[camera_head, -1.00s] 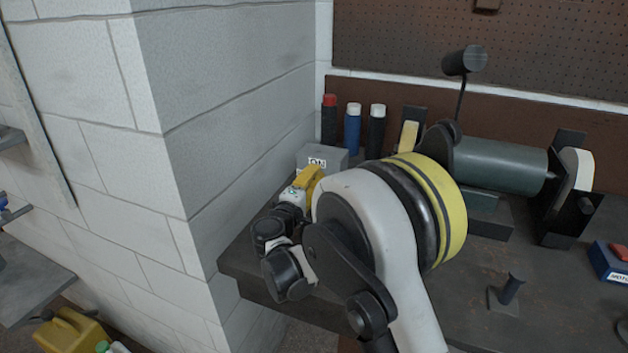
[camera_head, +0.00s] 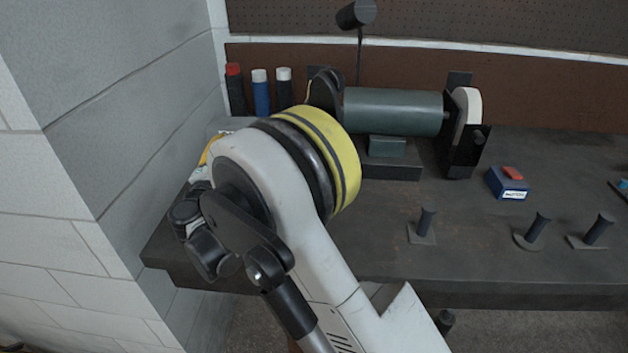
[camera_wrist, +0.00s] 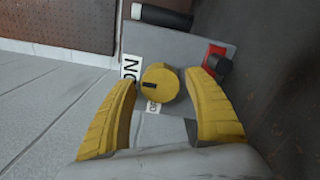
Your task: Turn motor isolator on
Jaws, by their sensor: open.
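The motor isolator, a grey box (camera_wrist: 185,52), shows in the wrist view with a round yellow knob (camera_wrist: 166,83). A black mark lies on the knob's left side. A white ON label (camera_wrist: 131,67) is left of the knob, and a second small label (camera_wrist: 152,107) below it is hard to read. My gripper (camera_wrist: 162,80) is open, with one yellow finger on each side of the knob; whether they touch it I cannot tell. In the head view my gripper (camera_head: 209,151) is mostly behind my arm, which hides nearly all of the box.
Bottles (camera_head: 261,92) stand at the back wall. A green bench grinder (camera_head: 393,111) with a lamp (camera_head: 356,14) stands behind my arm. A blue box with a red top (camera_head: 508,184) and several dark posts (camera_head: 427,222) are to the right. A block wall (camera_head: 110,90) is close on the left.

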